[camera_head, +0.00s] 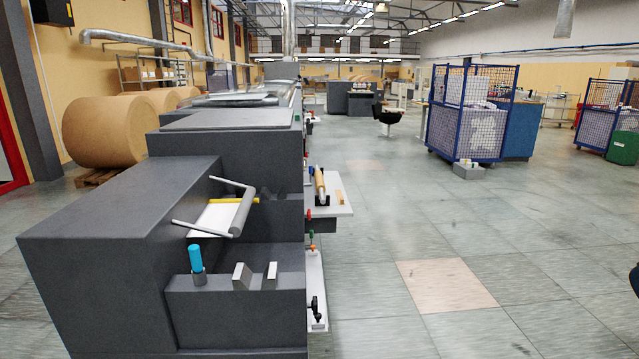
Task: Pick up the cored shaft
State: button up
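What looks like the cored shaft (320,183), a tan tube with a lighter end piece toward the camera, lies on a white shelf (341,197) on the right side of the dark grey machine (105,220). Its near end is by a small dark support. The tube points away from the camera, and its far end is too small to make out clearly. My gripper is not in view.
A lower white ledge (315,275) with dark and coloured knobs juts from the machine. Blue mesh cages (470,112) stand at the right, with a small grey box (468,171) in front. The tiled floor (440,230) right of the machine is clear.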

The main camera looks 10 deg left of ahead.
aim_at(318, 178)
jog(key=i, duration=0.6)
jog(key=i+l+z, duration=0.1)
jog(key=i+z, duration=0.15)
jog(key=i, duration=0.7)
jog(key=i+j+z, duration=0.25)
jog(key=i, duration=0.7)
jog(key=i+u, duration=0.1)
jog(key=i, duration=0.4)
jog(key=i+l+u, duration=0.1)
jog(key=i, duration=0.4)
jog(key=i+l+u, duration=0.1)
jog(key=i+l, duration=0.15)
jog(key=i, duration=0.3)
jog(key=i+j+u, duration=0.15)
jog(key=u, duration=0.25)
jog(key=i+u, duration=0.25)
jog(key=u, duration=0.2)
jog(key=i+u, duration=0.25)
jog(key=u, duration=0.15)
jog(key=i+l+u, duration=0.1)
jog(key=u, duration=0.35)
jog(key=i+j, duration=0.1)
jog(key=i, duration=0.55)
